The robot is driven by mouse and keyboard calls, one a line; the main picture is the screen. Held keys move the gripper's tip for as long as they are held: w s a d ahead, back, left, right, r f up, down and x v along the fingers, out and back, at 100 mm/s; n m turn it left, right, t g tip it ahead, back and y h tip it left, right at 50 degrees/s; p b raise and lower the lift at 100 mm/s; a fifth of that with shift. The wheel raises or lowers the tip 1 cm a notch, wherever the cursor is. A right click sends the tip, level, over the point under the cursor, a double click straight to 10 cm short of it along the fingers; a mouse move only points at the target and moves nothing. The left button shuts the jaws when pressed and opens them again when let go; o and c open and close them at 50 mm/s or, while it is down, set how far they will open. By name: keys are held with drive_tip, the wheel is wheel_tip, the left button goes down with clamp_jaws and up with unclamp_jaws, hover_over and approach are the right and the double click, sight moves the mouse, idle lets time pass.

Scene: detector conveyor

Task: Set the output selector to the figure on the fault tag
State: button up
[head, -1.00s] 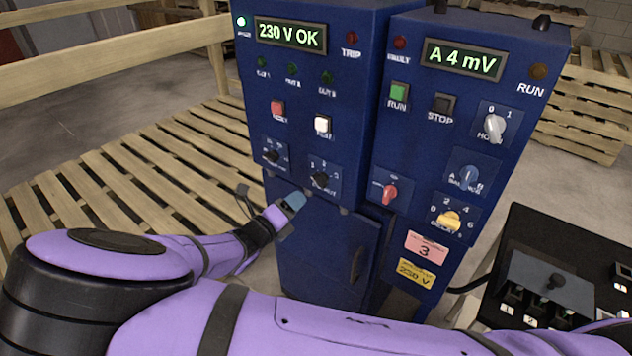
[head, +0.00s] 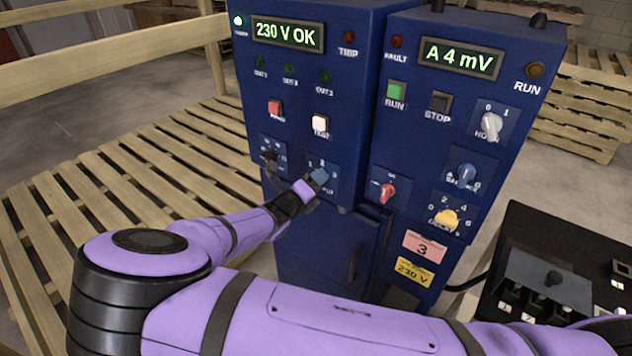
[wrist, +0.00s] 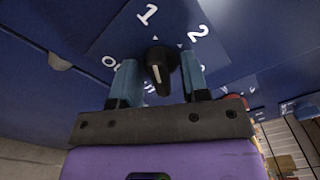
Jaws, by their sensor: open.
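The output selector (wrist: 158,66) is a black knob with a white line, on the lower right of the left blue cabinet. Figures 1 and 2 show above it in the wrist view; its other markings are partly covered, and I cannot tell its setting. My gripper (head: 318,180) is at this selector and hides the knob in the head view. In the wrist view its blue fingers are open, one on each side of the knob, with a gap visible. A pink tag (head: 422,246) on the right cabinet reads 3; its small heading is illegible.
A yellow tag (head: 414,272) reads 230 V. Another black knob (head: 269,157) is left of my gripper. A red knob (head: 387,193), a yellow knob (head: 446,219) and a blue knob (head: 467,174) are on the right cabinet. A black tray (head: 520,235) stands at right.

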drive_tip(key=c, duration=0.6)
drive_tip(key=shift+o, duration=0.2)
drive_tip(key=shift+m, duration=0.4)
drive_tip(key=m, duration=0.4)
drive_tip(key=shift+m, duration=0.3)
drive_tip(key=m, duration=1.1)
drive_tip(key=shift+m, duration=0.4)
drive_tip(key=m, duration=0.6)
drive_tip(key=shift+m, duration=0.3)
